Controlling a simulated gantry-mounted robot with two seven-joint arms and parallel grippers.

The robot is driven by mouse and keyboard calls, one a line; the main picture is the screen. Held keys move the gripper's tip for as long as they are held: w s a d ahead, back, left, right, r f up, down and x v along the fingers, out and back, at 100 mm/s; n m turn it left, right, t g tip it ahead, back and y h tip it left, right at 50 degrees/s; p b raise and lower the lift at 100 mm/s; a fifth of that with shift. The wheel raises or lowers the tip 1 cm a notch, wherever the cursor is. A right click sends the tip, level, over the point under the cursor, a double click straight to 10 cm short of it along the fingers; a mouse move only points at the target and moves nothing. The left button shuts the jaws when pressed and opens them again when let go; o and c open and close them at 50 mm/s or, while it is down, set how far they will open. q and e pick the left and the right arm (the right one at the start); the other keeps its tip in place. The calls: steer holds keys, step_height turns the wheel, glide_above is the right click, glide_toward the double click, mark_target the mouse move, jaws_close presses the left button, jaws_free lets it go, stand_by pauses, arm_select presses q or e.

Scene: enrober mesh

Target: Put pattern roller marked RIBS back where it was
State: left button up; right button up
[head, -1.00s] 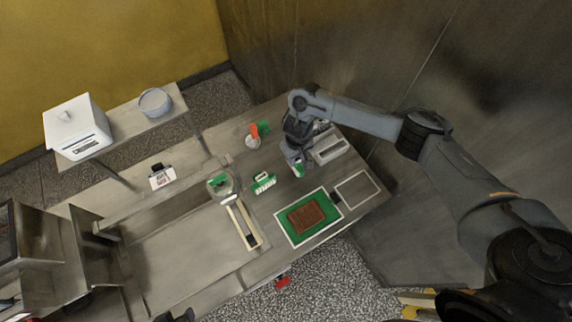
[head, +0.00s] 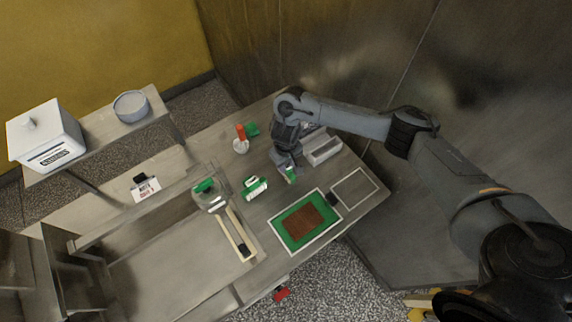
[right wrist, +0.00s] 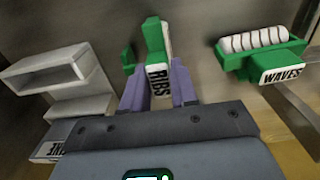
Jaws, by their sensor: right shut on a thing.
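My right gripper (head: 289,168) is shut on the green pattern roller marked RIBS, seen in the right wrist view (right wrist: 157,78) between the two fingers. In the head view only a small green and white part of this roller (head: 291,176) shows below the gripper. I cannot tell whether it touches the table. A second green roller, marked WAVES (right wrist: 282,75), has a white ridged drum and lies to the left of the gripper in the head view (head: 254,188). My left gripper is not in view.
A grey open rack (head: 322,148) stands just right of the gripper. A green mat (head: 290,241) with a brown slab (head: 304,220) lies in front, beside a white outlined square (head: 354,187). A white pot (head: 241,147) with an orange handle and a clear tub (head: 210,200) stand left.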

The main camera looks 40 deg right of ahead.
steer(key=shift+f, duration=0.1)
steer(key=shift+d+f, duration=0.15)
steer(key=shift+f, duration=0.5)
jaws_close()
steer(key=o, duration=0.7)
jaws_free()
steer(key=shift+s, duration=0.1)
steer(key=shift+o, duration=1.4)
steer(key=shift+f, duration=0.1)
